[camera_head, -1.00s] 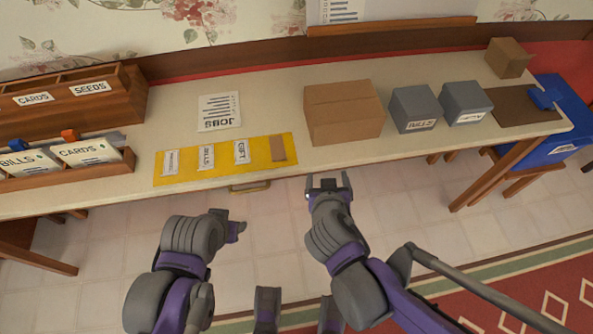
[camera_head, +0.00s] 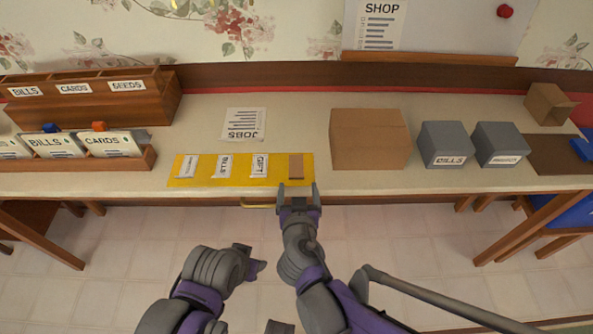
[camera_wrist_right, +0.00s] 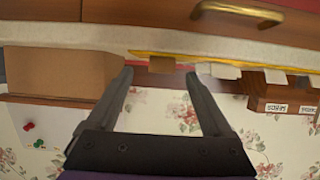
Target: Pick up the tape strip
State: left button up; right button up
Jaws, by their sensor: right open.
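The tape strip (camera_head: 296,165) is a short brown strip at the right end of the yellow mat (camera_head: 305,179), near the table's front edge. In the wrist view it shows as a small brown patch (camera_wrist_right: 161,64) straight ahead between my fingers. My right gripper (camera_head: 299,190) is open and empty, at the table's front edge just short of the strip; it also shows in the wrist view (camera_wrist_right: 158,76). My left gripper (camera_head: 252,257) is in front of the table, lower left; its jaws do not show clearly.
White labelled cards, one marked GIFT (camera_head: 260,166), lie left of the strip. A cardboard box (camera_head: 370,139) and grey bins (camera_head: 446,145) stand to the right. A wooden card rack (camera_head: 80,165) is at the left. A brass drawer handle (camera_head: 258,206) is below the mat.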

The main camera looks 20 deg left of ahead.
aim_at(296, 179)
jog(key=x, duration=0.3)
jog(key=shift+w+a+f+b, duration=0.15)
jog(key=shift+w+a+b, duration=0.1)
jog(key=shift+w+b, duration=0.05)
grip_shut()
